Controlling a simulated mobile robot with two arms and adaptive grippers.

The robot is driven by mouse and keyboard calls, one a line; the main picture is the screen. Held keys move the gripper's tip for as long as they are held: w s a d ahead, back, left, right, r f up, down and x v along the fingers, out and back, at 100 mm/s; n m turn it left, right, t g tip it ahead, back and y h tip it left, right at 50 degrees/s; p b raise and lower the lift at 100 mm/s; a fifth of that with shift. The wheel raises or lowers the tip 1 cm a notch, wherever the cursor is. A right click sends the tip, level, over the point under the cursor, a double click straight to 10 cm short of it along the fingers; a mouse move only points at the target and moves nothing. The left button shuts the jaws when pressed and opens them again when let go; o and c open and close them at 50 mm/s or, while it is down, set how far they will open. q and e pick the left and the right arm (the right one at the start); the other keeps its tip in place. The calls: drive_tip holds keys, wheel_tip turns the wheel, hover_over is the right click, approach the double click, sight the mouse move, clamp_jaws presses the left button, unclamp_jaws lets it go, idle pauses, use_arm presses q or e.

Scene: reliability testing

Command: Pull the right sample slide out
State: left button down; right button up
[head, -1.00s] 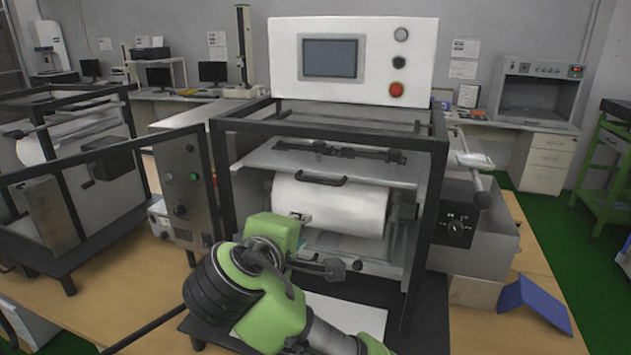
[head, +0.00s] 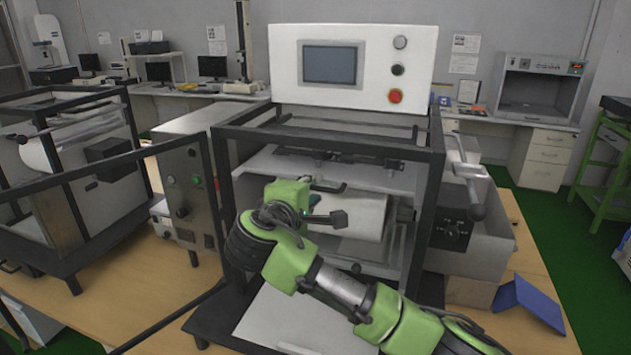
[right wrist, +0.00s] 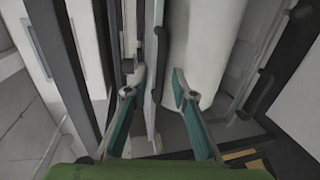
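A pale flat plate with a black handle (head: 331,189) on its front edge sits in the black-framed machine, above a white roll (head: 362,216). I take this plate for the sample slide, but cannot confirm that. My right gripper (head: 317,191) is at this handle, partly hidden by its own wrist. In the right wrist view the teal fingers of my right gripper (right wrist: 159,78) are apart, one on each side of the plate edge and its handle (right wrist: 157,78). A gap shows beside the right finger, so they are not closed on it. My left gripper is out of view.
The machine's black frame (head: 436,215) stands close around the opening. A control panel (head: 352,68) is above. A grey box with a knob (head: 453,229) stands right, a blue folded piece (head: 530,300) on the wooden bench. A second framed machine (head: 75,200) stands left.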

drive_tip(key=shift+x, duration=0.9)
drive_tip(key=shift+c, duration=0.3)
clamp_jaws()
